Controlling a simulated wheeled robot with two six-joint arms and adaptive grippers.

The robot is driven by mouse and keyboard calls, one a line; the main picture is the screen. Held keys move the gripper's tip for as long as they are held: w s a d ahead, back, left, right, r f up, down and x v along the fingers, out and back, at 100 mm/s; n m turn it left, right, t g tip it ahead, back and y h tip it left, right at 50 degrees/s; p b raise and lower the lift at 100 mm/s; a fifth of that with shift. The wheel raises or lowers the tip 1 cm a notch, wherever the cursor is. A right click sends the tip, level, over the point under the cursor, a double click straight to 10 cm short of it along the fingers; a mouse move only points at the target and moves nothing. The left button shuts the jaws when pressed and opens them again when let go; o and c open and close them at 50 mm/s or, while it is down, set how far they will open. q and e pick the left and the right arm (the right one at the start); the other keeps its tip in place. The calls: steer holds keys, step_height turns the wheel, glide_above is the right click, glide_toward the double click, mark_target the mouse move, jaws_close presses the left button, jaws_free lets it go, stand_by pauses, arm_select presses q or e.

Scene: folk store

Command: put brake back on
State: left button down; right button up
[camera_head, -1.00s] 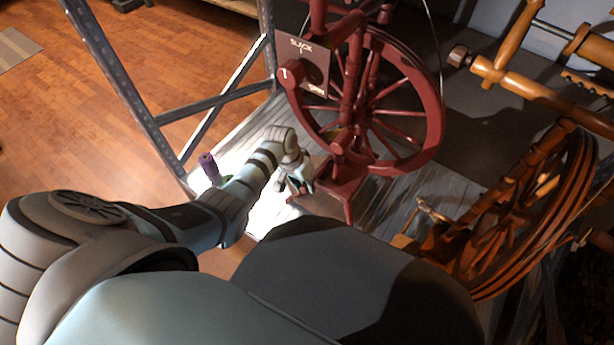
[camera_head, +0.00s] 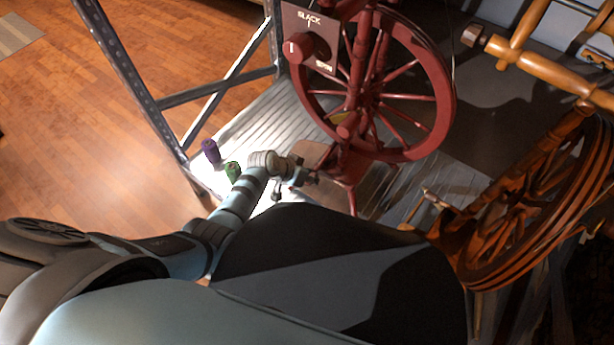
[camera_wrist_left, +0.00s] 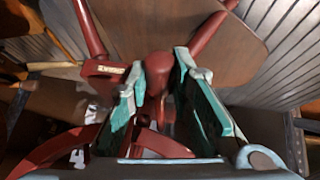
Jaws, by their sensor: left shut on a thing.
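The red spinning wheel (camera_head: 440,75) stands upright on a grey slatted shelf. A dark placard reading SLACK (camera_head: 308,20) with a round red knob (camera_head: 303,47) is at its upper left. My left gripper (camera_head: 312,179) is low at the wheel's left side, beside its base. In the left wrist view, the teal-padded fingers of my left gripper (camera_wrist_left: 160,100) stand on both sides of a small red part (camera_wrist_left: 158,72) of the spinning wheel and are shut on it. A cream label (camera_wrist_left: 108,69) beside it is too small to read surely. My right gripper is not seen.
A purple spool (camera_head: 211,151) and a green spool (camera_head: 232,171) stand on the shelf left of my forearm. A metal rack post (camera_head: 130,80) rises at the left. A brown wooden spinning wheel (camera_head: 540,190) stands close at the right.

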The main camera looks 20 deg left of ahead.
arm_select(q)
steer(key=c, duration=1.4)
jaws_free()
steer(key=v, duration=1.2)
